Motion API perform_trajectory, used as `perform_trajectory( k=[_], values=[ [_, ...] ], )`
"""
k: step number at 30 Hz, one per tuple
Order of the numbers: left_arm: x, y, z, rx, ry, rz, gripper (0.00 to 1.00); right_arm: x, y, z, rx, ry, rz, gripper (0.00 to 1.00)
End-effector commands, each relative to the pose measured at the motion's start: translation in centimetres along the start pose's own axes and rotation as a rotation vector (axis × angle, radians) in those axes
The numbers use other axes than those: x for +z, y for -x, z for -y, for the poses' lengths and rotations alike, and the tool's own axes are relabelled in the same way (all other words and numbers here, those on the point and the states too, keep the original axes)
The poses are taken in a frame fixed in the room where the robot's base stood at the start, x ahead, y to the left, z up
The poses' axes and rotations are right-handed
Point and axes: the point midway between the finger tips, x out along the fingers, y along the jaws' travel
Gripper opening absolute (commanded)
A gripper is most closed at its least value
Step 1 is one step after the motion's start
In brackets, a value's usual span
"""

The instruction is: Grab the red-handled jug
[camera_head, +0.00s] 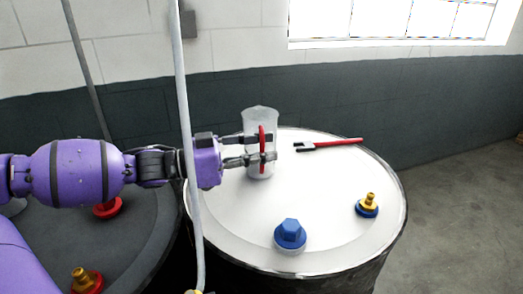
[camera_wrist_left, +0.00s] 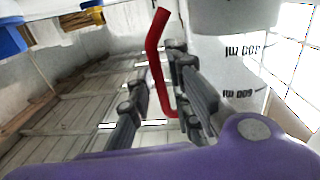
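The jug (camera_head: 259,118) is translucent white with a red handle (camera_head: 262,140) and stands upright on a white-topped drum (camera_head: 330,190). My left gripper (camera_head: 262,149) reaches in from the left at the handle, with its fingers apart. In the left wrist view the red handle (camera_wrist_left: 154,50) rises between the two fingers of the left gripper (camera_wrist_left: 158,88). A gap shows between the handle and the left-hand finger. The jug's body with dark markings (camera_wrist_left: 228,65) stands just beyond the right-hand finger. My right gripper is in neither view.
A red-handled tool (camera_head: 335,144) lies behind the jug to the right. A blue cap (camera_head: 290,234) and a brass-and-blue fitting (camera_head: 368,204) stick up from the drum top. A dark drum (camera_head: 135,230) is at left. A thin pale pipe (camera_head: 182,90) runs vertically before my arm.

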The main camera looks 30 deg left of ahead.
Motion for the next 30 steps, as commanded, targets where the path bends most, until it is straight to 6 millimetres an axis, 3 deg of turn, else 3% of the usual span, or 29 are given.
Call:
perform_trajectory(
  k=[7, 11, 30],
  values=[
    [-0.06, -0.07, -0.01, 0.0, 0.0, 0.0, 0.17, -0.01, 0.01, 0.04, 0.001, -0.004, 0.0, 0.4],
    [-0.07, -0.06, 0.0, 0.0, 0.0, -0.001, 0.0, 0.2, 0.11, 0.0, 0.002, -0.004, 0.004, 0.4],
    [-0.3, -0.07, -0.01, 0.001, -0.002, -0.002, 0.0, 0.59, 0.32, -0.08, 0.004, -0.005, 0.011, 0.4]
  ],
)
